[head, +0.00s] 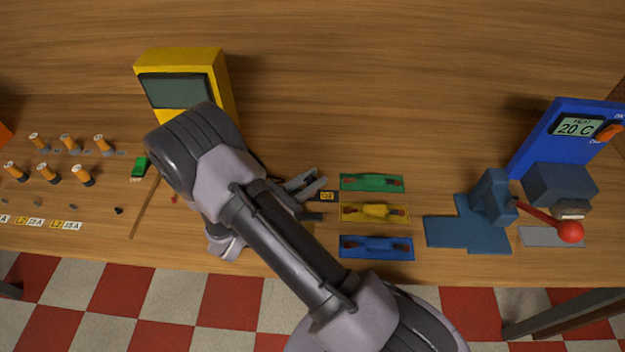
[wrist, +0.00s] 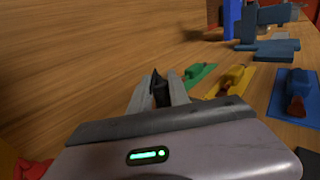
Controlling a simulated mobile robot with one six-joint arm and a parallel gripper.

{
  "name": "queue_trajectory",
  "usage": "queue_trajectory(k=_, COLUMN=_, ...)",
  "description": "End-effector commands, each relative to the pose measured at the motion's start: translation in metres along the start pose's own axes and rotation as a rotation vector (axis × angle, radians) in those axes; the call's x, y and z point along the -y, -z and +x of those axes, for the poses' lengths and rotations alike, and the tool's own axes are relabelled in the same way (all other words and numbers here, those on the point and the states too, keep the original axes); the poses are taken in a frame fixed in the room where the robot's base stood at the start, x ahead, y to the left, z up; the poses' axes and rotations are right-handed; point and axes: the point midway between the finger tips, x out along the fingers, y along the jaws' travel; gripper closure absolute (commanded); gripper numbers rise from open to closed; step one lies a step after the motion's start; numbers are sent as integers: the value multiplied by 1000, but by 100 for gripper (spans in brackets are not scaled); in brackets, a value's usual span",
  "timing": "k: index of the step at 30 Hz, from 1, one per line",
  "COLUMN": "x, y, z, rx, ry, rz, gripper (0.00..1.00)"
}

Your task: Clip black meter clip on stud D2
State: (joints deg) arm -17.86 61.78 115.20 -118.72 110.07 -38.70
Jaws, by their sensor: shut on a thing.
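My gripper (wrist: 158,92) is shut on the black meter clip (wrist: 157,86), which stands up between the two grey fingers in the wrist view. The clip cannot be made out clearly there. Stud D2 itself cannot be picked out, and I cannot tell whether the clip touches anything. The yellow meter (head: 220,78) with a grey screen stands at the back left, partly behind my arm.
Green (head: 372,183), yellow (head: 375,213) and blue (head: 376,247) plates with raised blocks lie right of my gripper. Further right are a blue-grey fixture (head: 468,232), a red-knobbed lever (head: 570,232) and a blue heater unit (head: 545,140).

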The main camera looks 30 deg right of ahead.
Motion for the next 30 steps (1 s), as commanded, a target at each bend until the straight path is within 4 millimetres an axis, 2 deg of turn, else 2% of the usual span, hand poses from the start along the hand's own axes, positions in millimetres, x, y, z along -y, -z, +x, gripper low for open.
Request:
queue_trajectory(k=18, x=1, y=16, z=0, rx=0, ry=0, rz=-6, gripper=100)
queue_trajectory(k=30, x=2, y=11, z=0, rx=0, ry=0, rz=-10, gripper=100)
